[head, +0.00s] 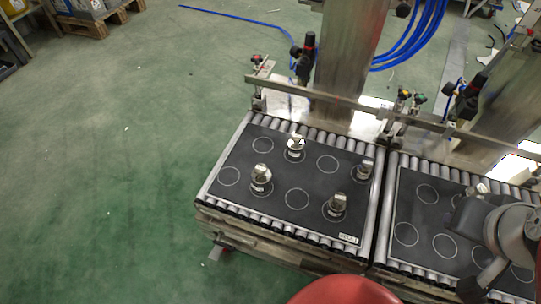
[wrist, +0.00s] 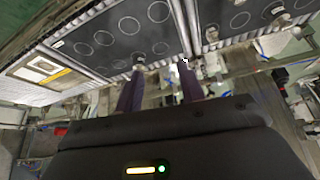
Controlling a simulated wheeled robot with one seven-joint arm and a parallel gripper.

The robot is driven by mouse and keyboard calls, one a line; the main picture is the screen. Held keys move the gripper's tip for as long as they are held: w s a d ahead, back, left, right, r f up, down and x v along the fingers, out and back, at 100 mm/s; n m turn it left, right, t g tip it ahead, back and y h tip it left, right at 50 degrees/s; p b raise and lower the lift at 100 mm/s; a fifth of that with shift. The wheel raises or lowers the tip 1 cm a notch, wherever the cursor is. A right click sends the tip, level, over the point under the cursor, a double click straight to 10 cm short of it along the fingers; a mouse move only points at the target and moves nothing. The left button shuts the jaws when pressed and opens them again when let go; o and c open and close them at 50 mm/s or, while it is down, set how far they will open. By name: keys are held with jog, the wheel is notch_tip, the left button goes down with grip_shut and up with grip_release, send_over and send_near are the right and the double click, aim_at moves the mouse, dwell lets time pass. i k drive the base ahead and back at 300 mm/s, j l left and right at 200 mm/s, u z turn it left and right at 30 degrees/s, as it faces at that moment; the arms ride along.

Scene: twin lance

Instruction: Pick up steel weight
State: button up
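Several steel weights stand on circles of the left black mat (head: 243,160) in the head view: a front-left one (head: 261,174), a back one (head: 296,144), a right one (head: 366,168) and a front one (head: 337,205). Another small metal piece (head: 480,188) shows on the right black mat (head: 412,207), partly behind my arm. In the wrist view my gripper (wrist: 160,80) has its two dark fingers spread, with nothing held between them. A small weight (wrist: 139,62) appears beyond the left fingertip; the gap between them is hard to judge.
Roller conveyors (head: 302,233) carry both mats. A metal rail (head: 340,99) and steel columns (head: 347,50) stand behind them. A red rounded object (head: 344,291) is at the bottom edge. Green floor (head: 110,150) lies open at left.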

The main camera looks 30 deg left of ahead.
aim_at(261, 177)
jog(key=u, duration=1.75)
jog(key=k+l+u, duration=0.1)
jog(key=u, duration=0.35)
